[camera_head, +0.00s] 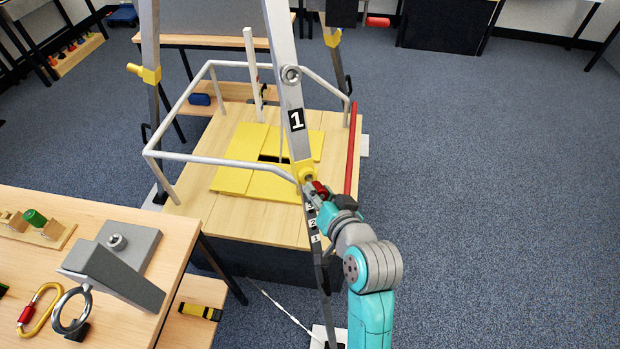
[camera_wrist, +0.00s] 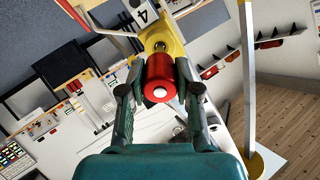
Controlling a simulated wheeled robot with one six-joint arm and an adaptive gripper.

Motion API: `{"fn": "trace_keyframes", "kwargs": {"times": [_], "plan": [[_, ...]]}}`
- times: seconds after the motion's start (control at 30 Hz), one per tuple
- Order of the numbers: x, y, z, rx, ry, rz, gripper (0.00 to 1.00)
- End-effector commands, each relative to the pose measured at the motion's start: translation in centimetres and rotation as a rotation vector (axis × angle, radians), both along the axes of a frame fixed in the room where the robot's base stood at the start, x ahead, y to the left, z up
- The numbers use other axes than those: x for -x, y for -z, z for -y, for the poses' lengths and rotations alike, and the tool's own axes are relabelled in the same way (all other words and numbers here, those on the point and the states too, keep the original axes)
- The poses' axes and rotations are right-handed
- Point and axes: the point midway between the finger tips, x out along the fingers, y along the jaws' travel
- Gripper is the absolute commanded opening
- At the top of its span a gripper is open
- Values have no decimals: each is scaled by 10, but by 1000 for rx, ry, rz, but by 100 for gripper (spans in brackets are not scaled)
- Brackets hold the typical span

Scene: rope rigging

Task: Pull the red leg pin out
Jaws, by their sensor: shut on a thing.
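The red leg pin (camera_wrist: 159,77) shows large in the wrist view as a red cylinder with a pale end, in front of a yellow collar (camera_wrist: 160,42). My gripper (camera_wrist: 159,92) has its two fingers on either side of the pin and is shut on it. In the head view my gripper (camera_head: 325,196) is at the yellow collar (camera_head: 303,173) of the front leg marked 1 (camera_head: 296,119). Only a bit of the red pin (camera_head: 320,188) shows there. How deep the pin sits in the collar cannot be told.
A wooden platform (camera_head: 240,229) with yellow panels and a white rail (camera_head: 220,156) stands behind the leg. A red bar (camera_head: 352,150) rises near my gripper. A wooden bench (camera_head: 180,225) at left holds a grey block, a carabiner and a ring. The floor at right is clear.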

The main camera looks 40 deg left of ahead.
Motion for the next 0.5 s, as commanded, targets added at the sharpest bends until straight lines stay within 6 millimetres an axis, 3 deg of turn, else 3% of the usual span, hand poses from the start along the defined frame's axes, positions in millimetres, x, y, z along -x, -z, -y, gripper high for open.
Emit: {"fn": "trace_keyframes", "kwargs": {"times": [0.5], "plan": [[7, -6, 15, 1, 1, 0, 0]]}}
